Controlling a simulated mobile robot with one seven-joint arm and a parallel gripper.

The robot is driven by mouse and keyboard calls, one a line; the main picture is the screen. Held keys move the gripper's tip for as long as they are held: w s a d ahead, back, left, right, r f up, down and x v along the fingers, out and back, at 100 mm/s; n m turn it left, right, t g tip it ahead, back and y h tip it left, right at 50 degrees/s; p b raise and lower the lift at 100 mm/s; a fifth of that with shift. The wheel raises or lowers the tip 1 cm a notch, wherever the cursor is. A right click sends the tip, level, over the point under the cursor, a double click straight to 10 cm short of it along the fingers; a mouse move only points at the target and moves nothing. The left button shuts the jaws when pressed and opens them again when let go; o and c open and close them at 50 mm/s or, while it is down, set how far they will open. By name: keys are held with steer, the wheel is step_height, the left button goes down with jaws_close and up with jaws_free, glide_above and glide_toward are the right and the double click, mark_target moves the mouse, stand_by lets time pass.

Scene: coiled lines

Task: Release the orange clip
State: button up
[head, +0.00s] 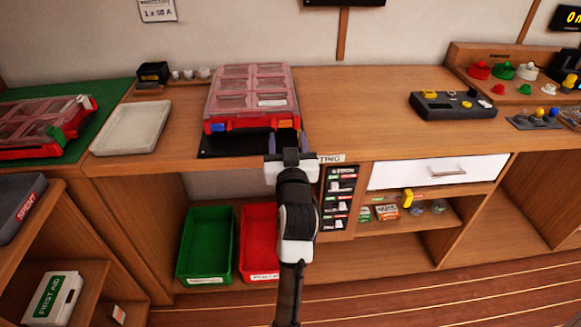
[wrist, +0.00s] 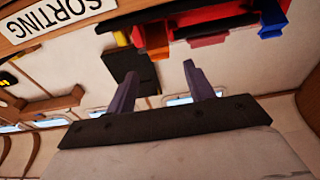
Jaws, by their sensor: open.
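A red case (head: 252,128) with a clear, divided lid lies on a black mat (head: 225,147) on the bench. The orange clip (head: 285,124) is on the right of its front face in the head view, and a blue clip (head: 217,127) is on the left. My gripper (head: 287,136) is open and empty in front of the orange clip, one finger to each side. In the wrist view my gripper (wrist: 159,69) shows both fingers apart, with the blue clip (wrist: 270,18) at upper right.
A white tray (head: 131,129) and another red case (head: 40,130) lie to the left. A black box with buttons (head: 452,105) stands to the right. Green (head: 206,245) and red (head: 259,250) bins sit below the bench. The bench right of the case is clear.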

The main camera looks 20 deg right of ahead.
steer(key=v, duration=0.9)
steer(key=shift+b, duration=0.35)
steer(key=shift+w, duration=0.1)
